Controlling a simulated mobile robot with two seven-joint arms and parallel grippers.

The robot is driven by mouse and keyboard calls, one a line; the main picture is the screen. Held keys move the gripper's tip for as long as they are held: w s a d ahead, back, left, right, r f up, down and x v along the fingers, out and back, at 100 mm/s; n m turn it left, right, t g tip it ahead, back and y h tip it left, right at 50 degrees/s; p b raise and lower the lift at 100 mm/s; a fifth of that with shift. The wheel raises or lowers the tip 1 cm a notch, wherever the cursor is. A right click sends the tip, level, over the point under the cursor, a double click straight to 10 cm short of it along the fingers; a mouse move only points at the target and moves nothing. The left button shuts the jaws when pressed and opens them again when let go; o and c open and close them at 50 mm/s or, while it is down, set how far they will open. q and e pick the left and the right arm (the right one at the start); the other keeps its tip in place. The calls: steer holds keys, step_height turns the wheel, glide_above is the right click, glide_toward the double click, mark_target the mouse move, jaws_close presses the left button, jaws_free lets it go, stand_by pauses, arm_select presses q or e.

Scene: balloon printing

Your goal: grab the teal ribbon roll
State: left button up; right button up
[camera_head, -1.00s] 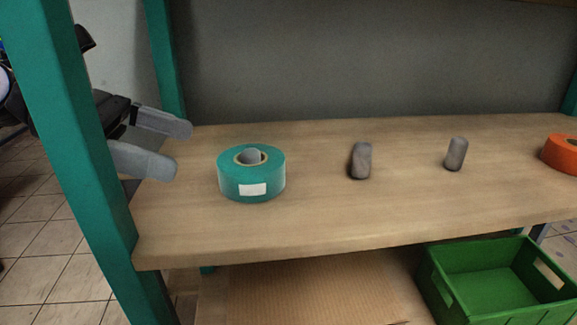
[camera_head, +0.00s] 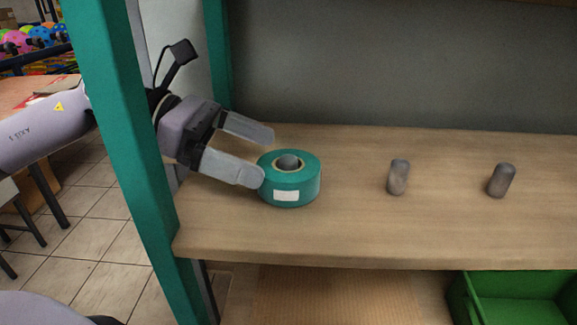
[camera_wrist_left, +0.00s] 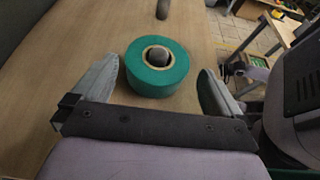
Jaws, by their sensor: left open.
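The teal ribbon roll (camera_head: 290,191) lies flat on the wooden shelf near its left end, around a short grey peg (camera_head: 289,161). A white label is on its front side. My left gripper (camera_head: 268,156) is open and comes in from the left, its fingertips at the roll's left side. In the left wrist view the roll (camera_wrist_left: 137,78) sits ahead, between the two spread fingers (camera_wrist_left: 162,84), with the peg in its hole. I cannot tell whether the near finger touches the roll. My right gripper is not in view.
Two bare grey pegs (camera_head: 398,177) (camera_head: 502,180) stand to the right on the shelf (camera_head: 350,235). A teal upright post (camera_head: 122,140) stands at the shelf's left front, near my left arm. A green crate (camera_head: 512,300) is below. The shelf between the pegs is clear.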

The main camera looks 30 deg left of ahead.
mark_target(279, 164)
arm_select(q)
steer(key=shift+w+d+f+p, duration=0.25)
steer(key=shift+d+p, duration=0.35)
steer(key=shift+p, duration=0.4)
steer(key=shift+p+x, duration=0.45)
steer(key=shift+x, duration=0.35)
steer(key=shift+w+d+f+p, duration=0.35)
steer(key=shift+w+d+f, duration=0.15)
steer(key=shift+d+f, duration=0.25)
steer(key=c, duration=0.8)
steer(key=shift+o, duration=0.2)
steer(key=shift+r, duration=0.1)
